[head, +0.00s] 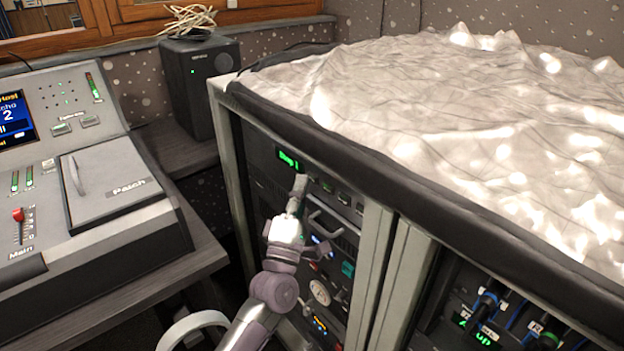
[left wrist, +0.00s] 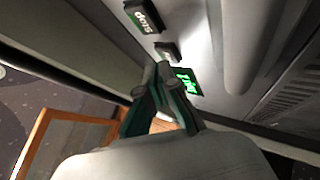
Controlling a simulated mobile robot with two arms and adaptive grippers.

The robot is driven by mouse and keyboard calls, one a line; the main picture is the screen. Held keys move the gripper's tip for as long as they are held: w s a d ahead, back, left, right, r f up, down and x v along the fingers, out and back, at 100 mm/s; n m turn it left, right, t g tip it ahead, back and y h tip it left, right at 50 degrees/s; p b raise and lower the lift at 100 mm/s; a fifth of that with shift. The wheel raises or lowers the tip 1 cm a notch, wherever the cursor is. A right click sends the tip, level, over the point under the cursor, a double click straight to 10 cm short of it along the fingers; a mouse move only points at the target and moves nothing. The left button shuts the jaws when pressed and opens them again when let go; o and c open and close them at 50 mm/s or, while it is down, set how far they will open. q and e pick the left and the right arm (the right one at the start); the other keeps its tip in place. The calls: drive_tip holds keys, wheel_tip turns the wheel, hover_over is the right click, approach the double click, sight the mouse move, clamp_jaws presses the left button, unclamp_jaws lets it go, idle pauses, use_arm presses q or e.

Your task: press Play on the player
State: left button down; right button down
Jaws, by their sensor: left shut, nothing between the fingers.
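The player (head: 262,168) is a dark rack unit at the top of the left rack bay. It has a green lit display (head: 288,160) and a row of small buttons to its right. My left gripper (head: 299,184) is shut and empty, its tips at the panel just right of the display. In the left wrist view, the fingertips (left wrist: 163,70) lie over the edge of a small button (left wrist: 167,49) beside the green display (left wrist: 189,80). I cannot tell whether they touch it. A button labelled Stop (left wrist: 143,15) shows upside down beyond it. My right gripper is not in view.
Below the player are more rack units with a handle (head: 326,222) and knobs. A white, crumpled cloth (head: 450,110) covers the rack top, with a dark overhanging edge.

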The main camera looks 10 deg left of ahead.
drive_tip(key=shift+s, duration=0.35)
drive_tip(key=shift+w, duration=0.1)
